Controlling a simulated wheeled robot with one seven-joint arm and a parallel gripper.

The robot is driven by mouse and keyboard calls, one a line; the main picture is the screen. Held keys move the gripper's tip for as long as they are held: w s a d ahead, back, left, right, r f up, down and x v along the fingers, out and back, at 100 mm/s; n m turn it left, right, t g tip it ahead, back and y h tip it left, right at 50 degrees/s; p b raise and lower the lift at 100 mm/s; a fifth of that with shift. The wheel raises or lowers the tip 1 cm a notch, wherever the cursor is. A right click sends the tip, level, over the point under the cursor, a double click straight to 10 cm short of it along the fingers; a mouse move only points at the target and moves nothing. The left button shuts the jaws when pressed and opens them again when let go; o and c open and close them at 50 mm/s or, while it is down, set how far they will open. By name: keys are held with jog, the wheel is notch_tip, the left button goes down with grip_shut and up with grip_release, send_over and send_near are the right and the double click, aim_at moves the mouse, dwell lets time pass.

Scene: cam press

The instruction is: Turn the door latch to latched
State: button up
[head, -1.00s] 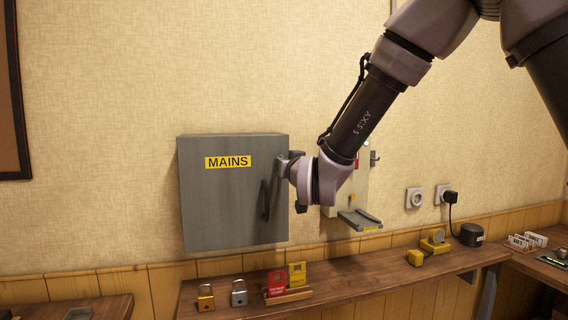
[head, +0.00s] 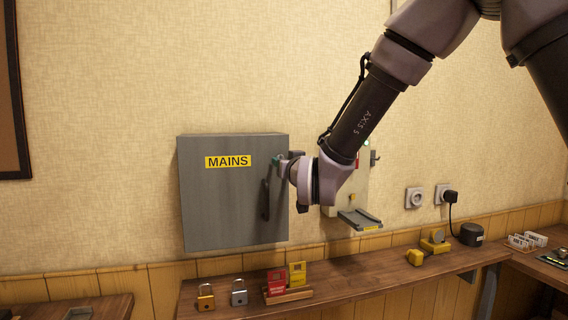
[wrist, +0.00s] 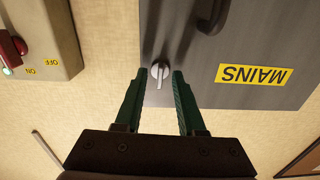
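The door latch (wrist: 160,72) is a small silver knob with a short lever on the grey MAINS cabinet door (head: 225,205), near the door's edge. In the wrist view its lever points down the picture, toward my gripper. My gripper (wrist: 159,76) is open, with its green fingers on either side of the latch and a visible gap to each side. In the head view the gripper (head: 284,164) is at the cabinet's right edge, mostly behind my wrist, and the latch is hidden there.
A dark door handle (head: 265,199) is close to my gripper. A pale box with a red switch (wrist: 12,46) is beside the cabinet. Padlocks (head: 238,292) and tags (head: 297,274) stand on the shelf below. The wall above the cabinet is clear.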

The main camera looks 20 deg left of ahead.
jog(key=v, duration=1)
jog(key=shift+s+d, duration=0.25)
jog(key=shift+s, duration=0.05)
jog(key=shift+w, duration=0.1)
